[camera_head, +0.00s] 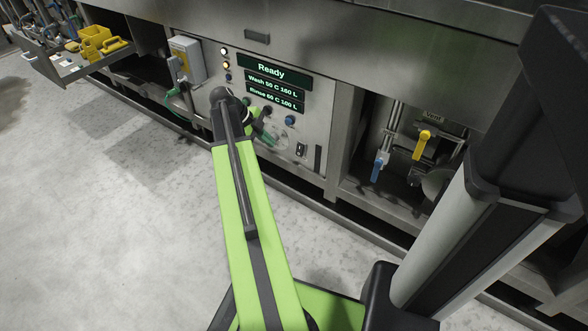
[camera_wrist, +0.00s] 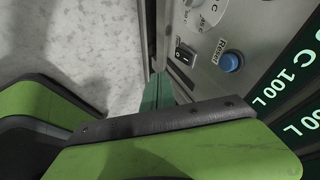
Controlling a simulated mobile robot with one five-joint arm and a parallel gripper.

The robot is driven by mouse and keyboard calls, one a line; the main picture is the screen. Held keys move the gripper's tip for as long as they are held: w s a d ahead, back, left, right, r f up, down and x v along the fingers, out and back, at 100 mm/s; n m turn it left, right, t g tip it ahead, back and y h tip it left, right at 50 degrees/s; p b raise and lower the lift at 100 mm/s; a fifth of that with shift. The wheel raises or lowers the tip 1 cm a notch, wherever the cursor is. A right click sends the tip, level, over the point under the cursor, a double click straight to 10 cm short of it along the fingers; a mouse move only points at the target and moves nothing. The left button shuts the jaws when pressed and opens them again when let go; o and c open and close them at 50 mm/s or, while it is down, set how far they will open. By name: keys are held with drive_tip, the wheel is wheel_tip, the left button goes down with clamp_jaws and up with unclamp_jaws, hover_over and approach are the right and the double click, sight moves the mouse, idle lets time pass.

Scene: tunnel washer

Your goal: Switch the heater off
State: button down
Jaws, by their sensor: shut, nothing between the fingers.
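A black rocker switch (camera_head: 300,149) sits low on the steel control panel (camera_head: 318,118). It also shows in the wrist view (camera_wrist: 186,52), left of a blue button (camera_wrist: 229,61). No heater label is readable, and I cannot tell the switch's position. My gripper (camera_wrist: 160,86) has its green fingers shut and empty, just below the rocker switch in the wrist view.
A lit display (camera_head: 270,72) reads "Ready" with wash and rinse lines. A round dial (camera_wrist: 206,8) is beside the rocker. A grey box with a switch (camera_head: 187,60) is left. Yellow (camera_head: 424,144) and blue (camera_head: 377,170) valve handles are right. The floor is clear.

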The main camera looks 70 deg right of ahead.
sight(300, 150)
drive_tip(key=s+d+f+b, duration=0.6)
drive_tip(key=d+f+b, duration=0.2)
drive_tip(key=f+b, duration=0.1)
drive_tip(key=shift+s+f+m, duration=0.3)
drive_tip(key=shift+f+m, duration=0.05)
drive_tip(key=shift+m, duration=0.05)
drive_tip(key=shift+d+f+b, duration=0.1)
drive_tip(key=shift+f+b, duration=0.65)
